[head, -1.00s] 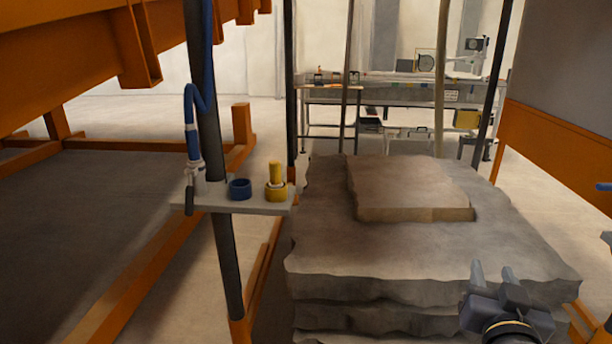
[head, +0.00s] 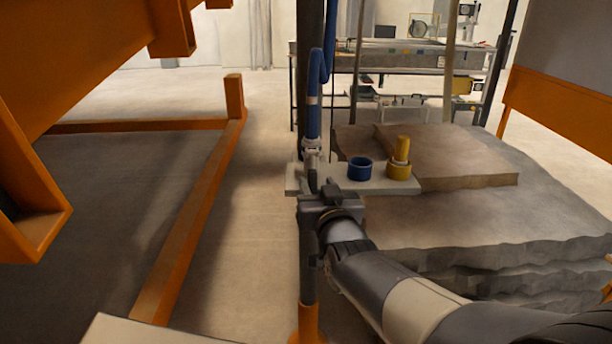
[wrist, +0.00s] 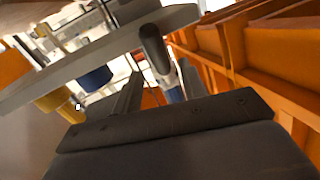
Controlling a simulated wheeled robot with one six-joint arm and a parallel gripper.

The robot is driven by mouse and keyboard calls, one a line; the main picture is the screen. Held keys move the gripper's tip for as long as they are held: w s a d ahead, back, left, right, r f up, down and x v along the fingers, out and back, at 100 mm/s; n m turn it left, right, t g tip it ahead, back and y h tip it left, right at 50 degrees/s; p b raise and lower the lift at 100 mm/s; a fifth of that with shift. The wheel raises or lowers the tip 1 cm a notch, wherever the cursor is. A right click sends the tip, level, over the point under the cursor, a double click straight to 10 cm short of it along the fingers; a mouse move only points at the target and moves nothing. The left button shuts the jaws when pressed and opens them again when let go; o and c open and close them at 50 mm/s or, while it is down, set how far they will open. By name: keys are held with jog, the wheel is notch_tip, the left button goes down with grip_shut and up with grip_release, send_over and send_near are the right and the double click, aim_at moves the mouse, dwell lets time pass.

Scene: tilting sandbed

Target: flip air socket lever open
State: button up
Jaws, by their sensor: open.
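The air socket (head: 312,152) sits at the left end of a pale shelf plate (head: 385,187) on a dark post, with a blue hose (head: 315,100) running up from it. Its dark, rounded lever (wrist: 154,47) hangs at the plate's edge in the wrist view. My gripper (head: 321,190) is open at the socket end of the plate, below and in front of it. In the wrist view its fingers (wrist: 160,84) stand apart, with the lever's end in line with the gap. I cannot tell whether they touch it. In the head view my gripper mostly hides the lever.
A blue ring (head: 360,169) and a yellow knob fitting (head: 399,168) stand on the plate right of the socket. Stacked stone slabs (head: 480,215) lie at right. Orange beams (head: 195,215) and a frame fill the left. A workbench (head: 400,60) stands behind.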

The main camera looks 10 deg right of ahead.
aim_at(314, 180)
jog(key=w, duration=0.2)
jog(key=shift+w+a, duration=0.2)
jog(key=shift+w, duration=0.1)
jog(key=shift+w+d, duration=0.1)
jog(key=shift+w, duration=0.7)
jog(key=shift+c, duration=0.6)
grip_shut()
